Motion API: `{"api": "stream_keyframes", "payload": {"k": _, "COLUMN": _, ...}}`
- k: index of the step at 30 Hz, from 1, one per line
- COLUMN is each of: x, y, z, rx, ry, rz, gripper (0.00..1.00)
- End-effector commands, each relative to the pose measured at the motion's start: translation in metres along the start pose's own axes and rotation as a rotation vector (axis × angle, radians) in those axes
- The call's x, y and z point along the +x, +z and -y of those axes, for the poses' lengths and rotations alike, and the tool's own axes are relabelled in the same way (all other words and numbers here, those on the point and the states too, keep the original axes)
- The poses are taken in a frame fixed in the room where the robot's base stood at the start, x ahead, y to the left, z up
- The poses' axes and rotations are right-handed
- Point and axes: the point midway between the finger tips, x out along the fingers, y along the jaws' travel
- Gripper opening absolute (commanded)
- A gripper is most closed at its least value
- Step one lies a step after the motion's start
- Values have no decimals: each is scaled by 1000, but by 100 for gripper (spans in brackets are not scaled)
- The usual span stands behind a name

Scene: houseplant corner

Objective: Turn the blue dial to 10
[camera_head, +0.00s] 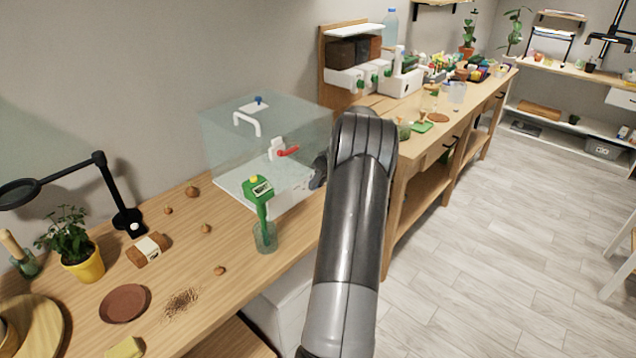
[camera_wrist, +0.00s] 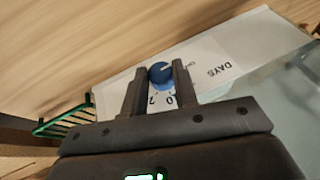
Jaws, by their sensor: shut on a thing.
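In the wrist view, the blue dial (camera_wrist: 161,73) is between the two dark fingertips of my gripper (camera_wrist: 158,76), which is shut on it. The dial sits on a white panel (camera_wrist: 225,50) printed with the word DAYS. A 7 and a 0 show on the panel between the fingers; the rest of the scale is hidden or too small to read. A pale mark shows on the dial, but I cannot tell which number it points to. In the head view, my arm hides the dial and most of my gripper.
A clear box (camera_head: 225,135) with a white handle and a red lever (camera_head: 288,151) stands left of my arm. The wooden bench (camera_head: 190,250) also holds a potted plant (camera_head: 82,255) and a brown saucer (camera_head: 125,303).

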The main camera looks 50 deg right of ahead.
Motion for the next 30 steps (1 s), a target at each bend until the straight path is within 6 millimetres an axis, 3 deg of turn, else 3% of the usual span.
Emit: {"api": "stream_keyframes", "payload": {"k": 30, "x": 7, "y": 3, "z": -16, "rx": 328, "ry": -780, "rz": 19, "gripper": 4}}
